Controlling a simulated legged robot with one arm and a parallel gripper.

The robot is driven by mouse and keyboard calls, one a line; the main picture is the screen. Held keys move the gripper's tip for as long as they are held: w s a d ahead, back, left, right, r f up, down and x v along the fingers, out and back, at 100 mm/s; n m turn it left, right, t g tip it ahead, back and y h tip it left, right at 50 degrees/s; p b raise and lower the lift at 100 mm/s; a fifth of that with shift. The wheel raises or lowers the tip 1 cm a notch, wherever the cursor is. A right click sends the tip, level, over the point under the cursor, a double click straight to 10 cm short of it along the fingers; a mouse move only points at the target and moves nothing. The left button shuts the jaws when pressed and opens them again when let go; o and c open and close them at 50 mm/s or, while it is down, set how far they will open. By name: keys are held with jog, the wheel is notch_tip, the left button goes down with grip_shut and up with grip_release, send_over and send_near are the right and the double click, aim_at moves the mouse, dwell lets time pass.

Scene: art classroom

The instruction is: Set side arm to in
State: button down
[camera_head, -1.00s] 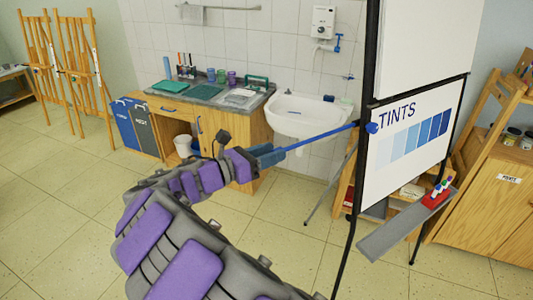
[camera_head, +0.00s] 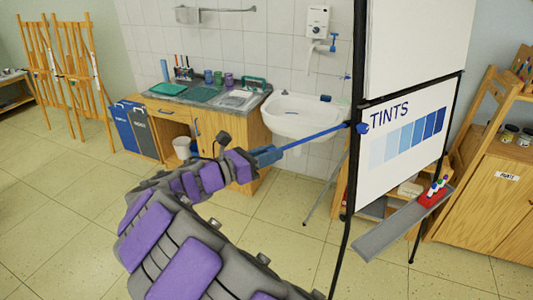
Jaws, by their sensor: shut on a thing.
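The side arm (camera_head: 312,136) is a thin blue rod. It sticks out to the left from a blue knob (camera_head: 362,127) on the black frame of a flip-chart stand (camera_head: 354,170). The stand's board carries a sheet marked "TINTS" (camera_head: 405,140) with blue swatches. My gripper (camera_head: 268,154) is at the rod's free left end and is shut on it. The rod slopes slightly down towards my gripper. The exact contact between fingers and rod is small and partly hidden.
A white sink (camera_head: 297,120) and a wooden cabinet with a counter stand behind the rod. The stand's grey tray (camera_head: 385,232) juts out at lower right with a red marker holder (camera_head: 432,196). A wooden cabinet (camera_head: 485,195) is at right. The floor at left is open.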

aim_at(338, 127)
jog(key=p+x, duration=1.2)
jog(key=x, duration=1.1)
jog(key=shift+w+d, duration=0.1)
jog(key=shift+w, duration=0.15)
jog(key=shift+d, duration=0.15)
jog(key=c, duration=1.4)
grip_release()
jog(key=o, duration=0.3)
jog(key=shift+w+d+f, duration=0.25)
jog(key=shift+w+d, duration=0.1)
jog(key=shift+o, duration=0.9)
jog(key=shift+s+r, duration=0.1)
jog(key=shift+s, duration=0.1)
jog(key=shift+a, duration=0.15)
